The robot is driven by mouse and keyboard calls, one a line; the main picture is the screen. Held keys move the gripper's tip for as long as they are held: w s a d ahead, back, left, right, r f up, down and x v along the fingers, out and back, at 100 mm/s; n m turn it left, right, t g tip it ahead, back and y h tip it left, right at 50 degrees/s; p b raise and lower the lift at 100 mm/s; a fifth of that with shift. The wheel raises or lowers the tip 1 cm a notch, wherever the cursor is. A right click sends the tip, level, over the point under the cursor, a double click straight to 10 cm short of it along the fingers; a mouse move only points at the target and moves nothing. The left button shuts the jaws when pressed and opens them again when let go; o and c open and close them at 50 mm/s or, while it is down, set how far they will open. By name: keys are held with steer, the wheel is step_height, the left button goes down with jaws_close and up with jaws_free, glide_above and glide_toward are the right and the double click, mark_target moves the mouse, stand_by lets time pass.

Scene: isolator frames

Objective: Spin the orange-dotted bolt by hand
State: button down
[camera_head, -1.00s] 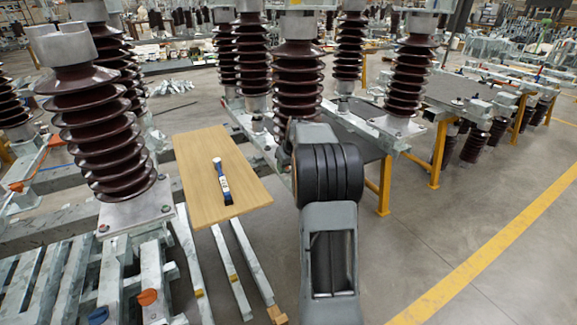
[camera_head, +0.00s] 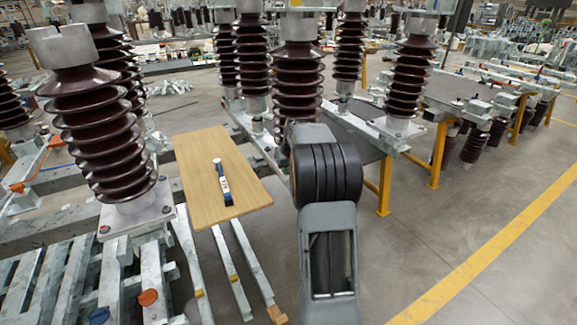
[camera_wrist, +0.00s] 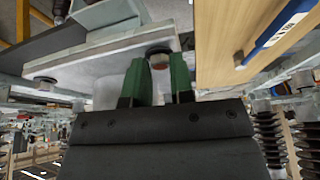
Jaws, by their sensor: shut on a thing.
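The orange-dotted bolt (camera_wrist: 159,51) shows in the wrist view, at the edge of a pale metal plate (camera_wrist: 105,52). It has a dark head and an orange-red patch facing me. My gripper (camera_wrist: 158,64) has two green fingers, one on each side of the bolt, and is shut on it. The fingers hide part of the bolt's sides, and the dark gripper body fills the bottom of the view. In the head view my arm hides the gripper and the bolt.
A second bolt (camera_wrist: 45,83) sits at the plate's left end. Brown ribbed insulators (camera_head: 298,80) stand behind. Floor at right is open.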

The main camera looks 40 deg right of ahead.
steer(key=m+h+p, duration=0.1)
steer(key=m, duration=0.2)
steer(key=shift+a, duration=0.15)
steer(key=m+h, duration=0.1)
steer(key=m, duration=0.1)
steer(key=m+g, duration=0.1)
steer(key=m, duration=0.2)
steer(key=shift+w+a+h, duration=0.1)
steer(key=shift+w+h, duration=0.1)
steer(key=shift+h, duration=0.2)
steer(key=m+g, duration=0.1)
steer(key=m, duration=0.1)
steer(key=m+g+b, duration=0.1)
steer(key=m, duration=0.1)
steer(key=shift+w+h, duration=0.15)
steer(key=shift+h, duration=0.15)
steer(key=shift+m+g, duration=0.7)
steer(key=shift+m, duration=1.1)
steer(key=shift+w+m, duration=0.1)
steer(key=shift+m, duration=0.2)
steer(key=c, duration=1)
jaws_free()
